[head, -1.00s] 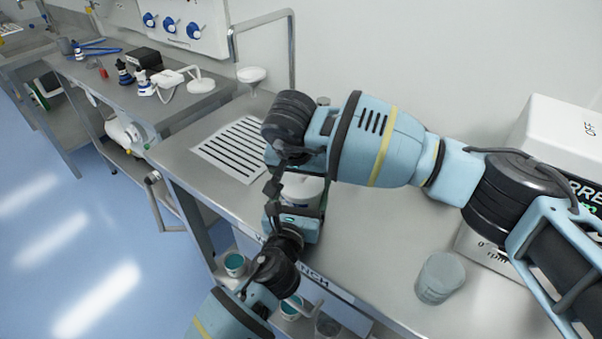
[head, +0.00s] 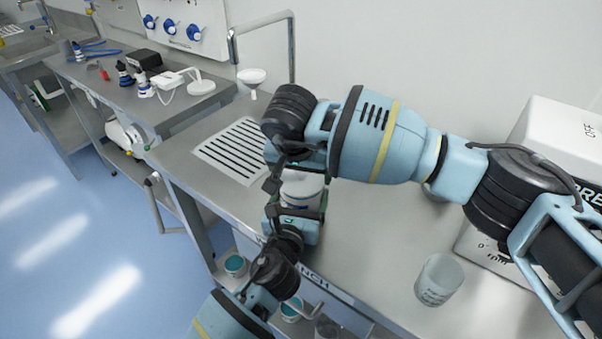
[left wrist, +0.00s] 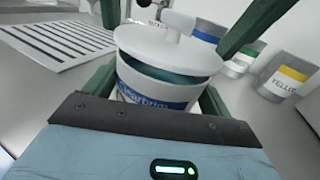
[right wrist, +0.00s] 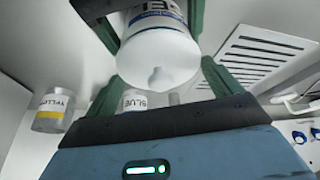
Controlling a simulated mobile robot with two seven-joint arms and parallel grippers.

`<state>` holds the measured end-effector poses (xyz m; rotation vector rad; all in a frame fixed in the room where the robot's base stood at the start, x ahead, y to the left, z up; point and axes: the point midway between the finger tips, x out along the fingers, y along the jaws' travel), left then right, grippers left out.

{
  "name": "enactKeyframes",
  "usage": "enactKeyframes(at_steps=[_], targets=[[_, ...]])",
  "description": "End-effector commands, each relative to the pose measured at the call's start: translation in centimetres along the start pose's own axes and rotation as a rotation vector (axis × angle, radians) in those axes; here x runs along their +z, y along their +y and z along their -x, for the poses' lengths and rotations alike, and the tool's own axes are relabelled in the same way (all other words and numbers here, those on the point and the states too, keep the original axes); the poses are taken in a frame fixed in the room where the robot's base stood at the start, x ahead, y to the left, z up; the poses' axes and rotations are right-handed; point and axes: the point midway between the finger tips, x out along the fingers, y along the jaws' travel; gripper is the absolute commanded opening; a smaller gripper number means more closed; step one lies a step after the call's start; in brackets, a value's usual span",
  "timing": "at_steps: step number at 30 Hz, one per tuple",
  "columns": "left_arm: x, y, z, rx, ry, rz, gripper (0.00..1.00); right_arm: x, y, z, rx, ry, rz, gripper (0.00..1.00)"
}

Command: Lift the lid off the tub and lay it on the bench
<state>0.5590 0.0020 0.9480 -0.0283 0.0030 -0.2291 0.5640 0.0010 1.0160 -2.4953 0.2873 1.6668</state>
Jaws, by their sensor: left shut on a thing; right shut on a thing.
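The white tub (left wrist: 150,92) with a blue label stands on the steel bench (head: 370,255); it also shows in the head view (head: 300,200). My left gripper (left wrist: 157,88) is shut around its body. The white lid (left wrist: 165,52) with a raised knob sits tilted over the tub's mouth. A gap under its near edge shows teal inside. My right gripper (right wrist: 157,50) reaches from above and is shut on the lid, with a finger at each side; the lid and knob show between them in the right wrist view (right wrist: 160,65). My right arm hides part of the tub in the head view.
A slotted grille (head: 240,150) lies left of the tub. A clear beaker (head: 439,279) stands at the front right. A white machine (head: 550,140) stands at the right. Cans with yellow (left wrist: 285,78), green and blue labels stand behind the tub. Bare bench lies right of the tub.

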Motion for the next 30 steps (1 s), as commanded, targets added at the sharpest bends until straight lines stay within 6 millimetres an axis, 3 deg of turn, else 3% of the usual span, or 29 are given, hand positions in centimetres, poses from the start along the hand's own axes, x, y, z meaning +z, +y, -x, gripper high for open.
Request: enactKeyframes(at_steps=[23,30], targets=[[-0.1,0.0,0.0,0.000,0.002,0.001,0.43,-0.5,0.0,1.3,-0.001,0.000,0.000,0.63],[-0.1,0.0,0.0,0.000,0.002,0.001,0.43,-1.5,0.0,3.5,-0.001,0.003,0.000,0.63]])
